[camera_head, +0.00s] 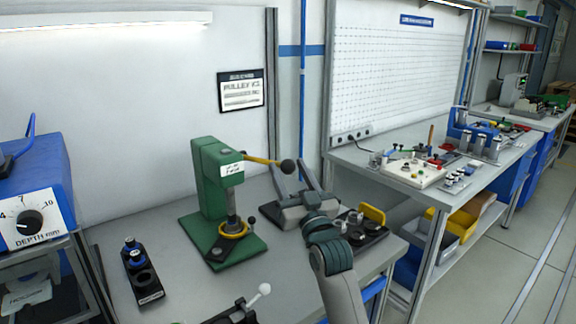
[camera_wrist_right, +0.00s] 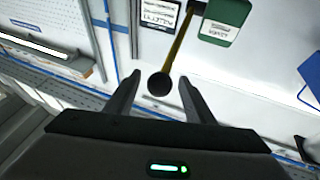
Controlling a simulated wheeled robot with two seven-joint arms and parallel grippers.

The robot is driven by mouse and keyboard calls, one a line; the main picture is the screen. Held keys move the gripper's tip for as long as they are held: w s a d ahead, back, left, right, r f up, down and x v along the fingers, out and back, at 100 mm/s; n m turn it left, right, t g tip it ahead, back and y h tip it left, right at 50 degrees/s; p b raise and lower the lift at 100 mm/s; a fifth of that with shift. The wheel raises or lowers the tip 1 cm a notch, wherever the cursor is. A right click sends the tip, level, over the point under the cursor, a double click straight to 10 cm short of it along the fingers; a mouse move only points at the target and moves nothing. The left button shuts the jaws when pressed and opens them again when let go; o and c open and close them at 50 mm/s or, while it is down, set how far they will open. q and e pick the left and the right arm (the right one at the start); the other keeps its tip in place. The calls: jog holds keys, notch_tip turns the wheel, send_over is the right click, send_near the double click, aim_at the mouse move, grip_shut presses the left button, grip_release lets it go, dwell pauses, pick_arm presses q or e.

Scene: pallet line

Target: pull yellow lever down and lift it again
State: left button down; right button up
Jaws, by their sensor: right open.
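The yellow lever (camera_head: 262,160) sticks out to the right from the head of a green press (camera_head: 210,180), tilted slightly down, and ends in a black ball knob (camera_head: 288,166). My right gripper (camera_head: 288,170) is open at the lever's end, its fingers on either side of the knob. In the right wrist view the knob (camera_wrist_right: 160,84) lies between the two separated fingertips (camera_wrist_right: 160,76), with gaps showing on both sides. The lever (camera_wrist_right: 178,45) runs up from it towards the green press head (camera_wrist_right: 224,18). My left gripper is not in view.
A black holder (camera_head: 145,280) stands left of the press. A dark device with a white ball handle (camera_head: 262,289) is at the front. A black tray with a yellow part (camera_head: 373,214) lies right of my gripper. A blue depth-dial box (camera_head: 35,190) stands at far left.

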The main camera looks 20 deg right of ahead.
jog(key=shift+w+r, duration=0.25)
jog(key=shift+w, duration=0.3)
jog(key=shift+c, duration=0.7)
